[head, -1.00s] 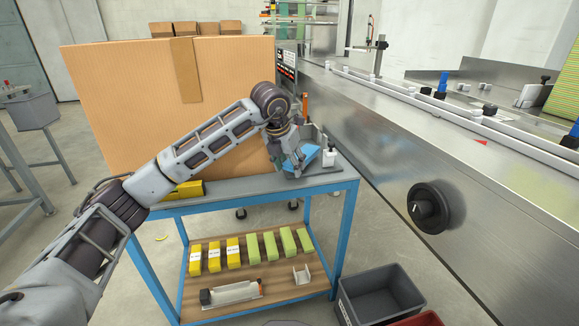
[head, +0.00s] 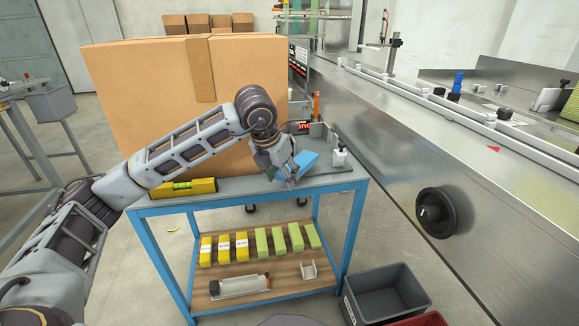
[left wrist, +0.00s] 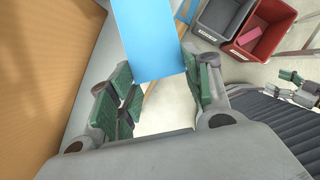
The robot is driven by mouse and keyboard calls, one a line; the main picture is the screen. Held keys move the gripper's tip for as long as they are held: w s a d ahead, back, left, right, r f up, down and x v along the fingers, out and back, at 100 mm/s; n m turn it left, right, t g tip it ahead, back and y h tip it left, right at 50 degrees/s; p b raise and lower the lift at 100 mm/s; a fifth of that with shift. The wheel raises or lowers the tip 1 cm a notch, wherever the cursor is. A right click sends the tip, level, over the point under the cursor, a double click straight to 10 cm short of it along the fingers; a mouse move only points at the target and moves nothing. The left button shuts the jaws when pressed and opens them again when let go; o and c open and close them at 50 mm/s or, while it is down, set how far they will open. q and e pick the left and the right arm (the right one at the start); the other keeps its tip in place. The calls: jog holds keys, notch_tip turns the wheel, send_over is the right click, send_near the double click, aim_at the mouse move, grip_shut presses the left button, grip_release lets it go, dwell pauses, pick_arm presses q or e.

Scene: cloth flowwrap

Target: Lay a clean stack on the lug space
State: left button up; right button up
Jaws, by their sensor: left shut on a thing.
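A flat blue stack (head: 304,161) is in my left gripper (head: 284,174), over the right part of the cart top; I cannot tell whether it touches the top. In the left wrist view the blue stack (left wrist: 148,38) reaches between the green-padded fingers of the left gripper (left wrist: 158,88). The infeed channel with white rails (head: 432,98) runs along the steel machine at right; single lug spaces are too small to make out. My right gripper (left wrist: 294,86) shows small at the right of the left wrist view, and its opening is unclear.
A grey bin (head: 385,294) and a red bin (head: 420,320) stand on the floor below the machine (head: 400,160).

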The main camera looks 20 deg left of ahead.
pick_arm(q)
jog(key=s+a, duration=0.1)
jog(key=s, duration=0.7)
jog(key=shift+s+a+p, duration=0.25)
jog(key=shift+a+p, duration=0.1)
jog(key=shift+p, duration=0.1)
pick_arm(e)
jog(key=shift+w+d+r, duration=0.1)
jog(key=shift+w+r, duration=0.05)
jog(key=shift+r, duration=0.55)
jog(key=shift+w+r, duration=0.1)
jog(key=shift+r, duration=0.55)
jog(key=shift+s+d+f, duration=0.15)
jog(key=shift+s+f, duration=0.1)
pick_arm(q)
jog(key=shift+w+d+f, duration=0.1)
jog(key=shift+f, duration=0.05)
